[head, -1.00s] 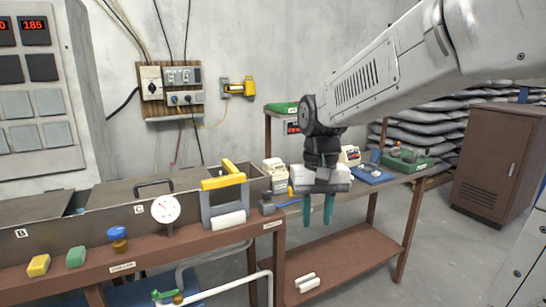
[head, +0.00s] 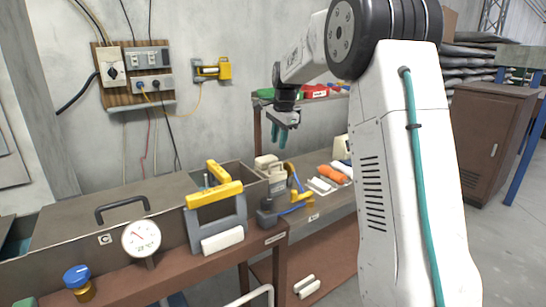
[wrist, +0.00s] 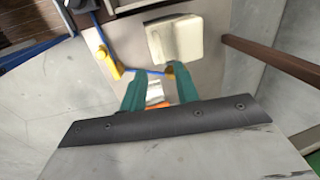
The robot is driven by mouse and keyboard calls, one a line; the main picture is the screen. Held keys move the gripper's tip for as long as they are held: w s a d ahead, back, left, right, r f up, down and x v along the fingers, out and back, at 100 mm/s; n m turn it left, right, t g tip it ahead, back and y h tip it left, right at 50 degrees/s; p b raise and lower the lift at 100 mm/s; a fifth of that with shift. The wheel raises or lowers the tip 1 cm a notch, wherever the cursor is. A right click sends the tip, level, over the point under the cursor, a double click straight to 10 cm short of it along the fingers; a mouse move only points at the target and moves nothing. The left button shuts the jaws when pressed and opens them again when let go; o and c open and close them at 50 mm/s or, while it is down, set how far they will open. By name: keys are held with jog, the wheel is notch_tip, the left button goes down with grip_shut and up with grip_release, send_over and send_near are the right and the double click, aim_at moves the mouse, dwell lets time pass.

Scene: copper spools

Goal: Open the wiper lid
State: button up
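What looks like the wiper is a grey frame (head: 218,222) with yellow bars on top and a white roller (head: 222,241) at its front. It stands at the right end of the tank bench. A yellow bar (head: 214,195) lies across its top, and another yellow piece rises behind it. I cannot tell which part is the lid or whether it is open. My gripper (head: 280,140) hangs in the air, above and to the right of the wiper, apart from it. In the wrist view my gripper (wrist: 158,72) has two teal fingers spread apart with nothing held between them.
A cream device (head: 271,172) stands behind the wiper; a cream object (wrist: 174,39) shows beyond the fingers. A round gauge (head: 141,239) and a blue-topped knob (head: 78,276) stand left of the wiper. A yellow wall unit (head: 211,70) hangs above. An orange tool (head: 333,173) lies right.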

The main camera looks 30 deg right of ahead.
send_over(275, 173)
notch_tip(275, 173, down, 8)
jog(key=shift+s+a+r, duration=0.1)
jog(key=shift+a+r, duration=0.05)
jog(key=shift+r, duration=0.05)
grip_shut()
